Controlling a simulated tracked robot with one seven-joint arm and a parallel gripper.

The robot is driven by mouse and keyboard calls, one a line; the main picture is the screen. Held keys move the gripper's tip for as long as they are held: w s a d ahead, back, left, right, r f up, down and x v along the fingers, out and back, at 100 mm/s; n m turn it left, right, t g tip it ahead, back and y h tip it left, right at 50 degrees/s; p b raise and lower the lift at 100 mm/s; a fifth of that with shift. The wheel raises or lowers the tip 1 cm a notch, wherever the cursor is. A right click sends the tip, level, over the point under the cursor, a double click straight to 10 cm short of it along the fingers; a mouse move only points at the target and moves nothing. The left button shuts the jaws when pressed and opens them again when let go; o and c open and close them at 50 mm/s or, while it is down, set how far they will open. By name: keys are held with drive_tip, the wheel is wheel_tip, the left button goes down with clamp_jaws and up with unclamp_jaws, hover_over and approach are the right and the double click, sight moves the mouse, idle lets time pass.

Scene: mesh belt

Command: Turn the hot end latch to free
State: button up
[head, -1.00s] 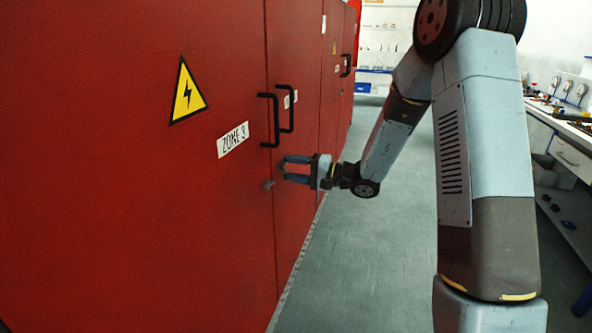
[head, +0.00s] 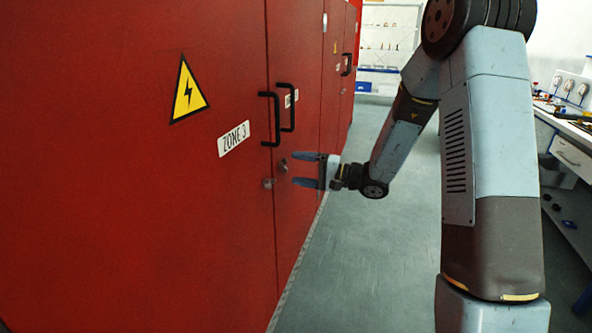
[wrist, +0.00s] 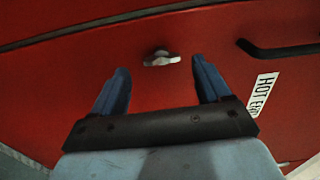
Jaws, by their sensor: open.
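The hot end latch is a small silvery turn-piece on the red door with the HOT END label (wrist: 263,92). In the wrist view the latch (wrist: 160,58) lies centred in the gap, just beyond the fingertips, its wing roughly level across the picture. In the head view it shows as a small metal knob (head: 283,166) below the black handles. My gripper (head: 295,169) is open and empty in front of this door. Its blue-grey fingers (wrist: 160,65) point at the door on either side of the latch, apparently not touching it.
A second latch (head: 268,184) sits on the neighbouring ZONE 3 door (head: 190,240). Two black bar handles, left (head: 270,118) and right (head: 287,107), stand out above the latches. A workbench (head: 565,125) runs along the right. The grey floor (head: 375,260) between is clear.

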drive_tip(key=v, duration=1.1)
drive_tip(key=shift+s+d, duration=0.15)
drive_tip(key=shift+d, duration=0.2)
drive_tip(key=shift+a, duration=0.1)
drive_tip(key=s+a+r+n+g+h, duration=0.1)
drive_tip(key=s+r+n+g+h, duration=0.2)
drive_tip(key=s, duration=0.6)
drive_tip(key=s+a+r+n+g+h, duration=0.15)
drive_tip(key=s+r+g+h, duration=0.25)
drive_tip(key=s, duration=0.5)
drive_tip(key=s+d+r+t+h, duration=0.6)
drive_tip(key=s+d+h, duration=0.4)
drive_tip(key=s, duration=0.1)
drive_tip(key=shift+d+r+m, duration=0.3)
drive_tip(key=shift+r+m, duration=0.05)
drive_tip(key=shift+r, duration=0.05)
drive_tip(key=shift+c, duration=0.4)
